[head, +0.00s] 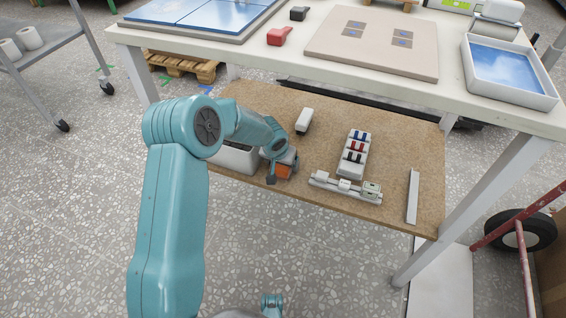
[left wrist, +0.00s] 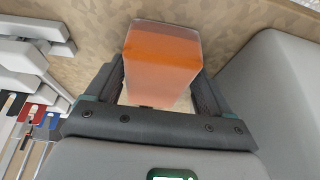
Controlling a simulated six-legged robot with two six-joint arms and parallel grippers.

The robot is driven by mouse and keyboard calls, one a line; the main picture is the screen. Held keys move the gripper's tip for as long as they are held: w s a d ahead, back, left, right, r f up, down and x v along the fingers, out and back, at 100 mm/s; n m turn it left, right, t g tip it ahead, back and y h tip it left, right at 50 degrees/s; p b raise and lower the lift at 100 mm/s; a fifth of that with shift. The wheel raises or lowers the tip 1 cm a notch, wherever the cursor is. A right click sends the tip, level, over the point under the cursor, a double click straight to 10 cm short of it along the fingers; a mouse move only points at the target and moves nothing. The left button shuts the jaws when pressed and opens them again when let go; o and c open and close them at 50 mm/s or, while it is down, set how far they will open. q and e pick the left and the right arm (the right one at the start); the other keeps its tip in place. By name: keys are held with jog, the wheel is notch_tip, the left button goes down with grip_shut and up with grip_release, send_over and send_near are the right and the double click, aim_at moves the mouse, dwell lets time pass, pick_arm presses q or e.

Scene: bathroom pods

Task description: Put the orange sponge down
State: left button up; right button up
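The orange sponge (head: 284,171) is at the end of my left arm, low over the left part of the brown lower shelf (head: 400,150). In the left wrist view, the sponge (left wrist: 162,58) fills the space between the two fingers of my left gripper (left wrist: 163,85), which look closed on its sides. In the head view my left gripper (head: 281,165) partly hides the sponge. I cannot tell whether the sponge touches the shelf.
A pale bin (head: 235,158) stands close left of the gripper. A rail with small blocks (head: 345,187), a breaker tray (head: 354,155), a white block (head: 304,121) and a grey strip (head: 412,196) lie to the right. The white table top (head: 285,62) overhangs the shelf's back.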

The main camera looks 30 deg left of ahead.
pick_arm(q)
jog(key=shift+d+f, duration=0.3)
jog(key=shift+d, duration=0.1)
jog(key=shift+r, duration=0.1)
jog(key=a+p+v, duration=0.1)
jog(key=p+v, duration=0.3)
jog(key=v, duration=0.8)
jog(key=s+d+f+m+g+h, duration=0.1)
jog(key=s+d+f+h, duration=0.1)
jog(key=s+d+f, duration=0.5)
jog(key=s+d+f+g+h, duration=0.1)
jog(key=s+d+f+h, duration=0.1)
jog(key=d+f, duration=0.45)
jog(key=s+d+f+g+h, duration=0.1)
jog(key=s+d+f, duration=0.1)
jog(key=s+d, duration=0.45)
jog(key=s+d+f+g, duration=0.1)
jog(key=s+d+f, duration=0.2)
jog(key=s, duration=0.6)
notch_tip(320, 180, up, 28)
jog(key=p, duration=2.8)
pick_arm(e)
notch_tip(320, 180, up, 31)
jog(key=shift+s+a, duration=0.45)
pick_arm(q)
jog(key=shift+f, duration=0.1)
pick_arm(e)
jog(key=shift+r, duration=0.15)
